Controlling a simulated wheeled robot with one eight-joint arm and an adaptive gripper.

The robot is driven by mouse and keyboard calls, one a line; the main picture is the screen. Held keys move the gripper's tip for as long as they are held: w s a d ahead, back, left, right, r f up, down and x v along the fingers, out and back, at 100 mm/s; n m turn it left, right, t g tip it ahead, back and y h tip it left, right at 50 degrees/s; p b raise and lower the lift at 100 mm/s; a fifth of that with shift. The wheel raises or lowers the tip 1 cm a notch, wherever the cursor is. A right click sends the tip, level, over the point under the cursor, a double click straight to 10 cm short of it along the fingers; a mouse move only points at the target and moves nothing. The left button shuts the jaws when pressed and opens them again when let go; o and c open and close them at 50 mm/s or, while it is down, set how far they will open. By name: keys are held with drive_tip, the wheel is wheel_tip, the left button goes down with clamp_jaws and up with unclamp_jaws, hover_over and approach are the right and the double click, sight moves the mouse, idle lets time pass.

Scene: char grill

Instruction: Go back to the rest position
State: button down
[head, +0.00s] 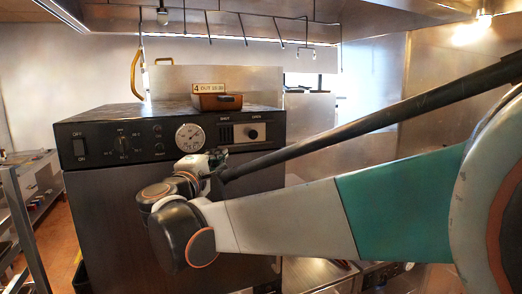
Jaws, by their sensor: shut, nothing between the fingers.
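My arm reaches in from the right, folded at its joints in front of a dark machine (100,135). My gripper (216,161) is small and partly hidden among the wrist parts, close in front of the machine's control panel. It is shut, and I see nothing held in it. I cannot tell from this view whether it touches the panel.
The panel carries a round dial gauge (189,138), a knob (253,134) and a switch (79,148). A brown tray (217,102) with a label sign (209,88) sits on top. Hooks (244,30) hang above. A shelf rack (35,180) stands at left; floor (62,240) shows beside it.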

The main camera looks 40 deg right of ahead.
drive_tip(key=s+f+m+g+y+b, duration=0.15)
drive_tip(key=s+f+b, duration=0.25)
drive_tip(key=f, duration=0.5)
drive_tip(key=s+a+f+m+g+y+b, duration=0.1)
drive_tip(key=s+f+y+b, duration=0.25)
drive_tip(key=f, duration=0.45)
drive_tip(key=s+f+m+g+y+b, duration=0.1)
drive_tip(key=s+f+m+b, duration=0.1)
drive_tip(key=s+f+b, duration=0.5)
drive_tip(key=s+a+f+m+y+b, duration=0.1)
drive_tip(key=s+a+f+y+b, duration=0.2)
drive_tip(key=f, duration=0.6)
drive_tip(key=s+a+f+m+y+b, duration=0.2)
drive_tip(key=a+f, duration=0.4)
drive_tip(key=f, duration=0.3)
drive_tip(key=s+a+f+m+g+y+b, duration=0.1)
drive_tip(key=s+a+f+y+b, duration=0.3)
drive_tip(key=f, duration=0.5)
drive_tip(key=shift+s+a+b, duration=0.4)
drive_tip(key=shift+a+b, duration=0.15)
drive_tip(key=shift+b, duration=0.05)
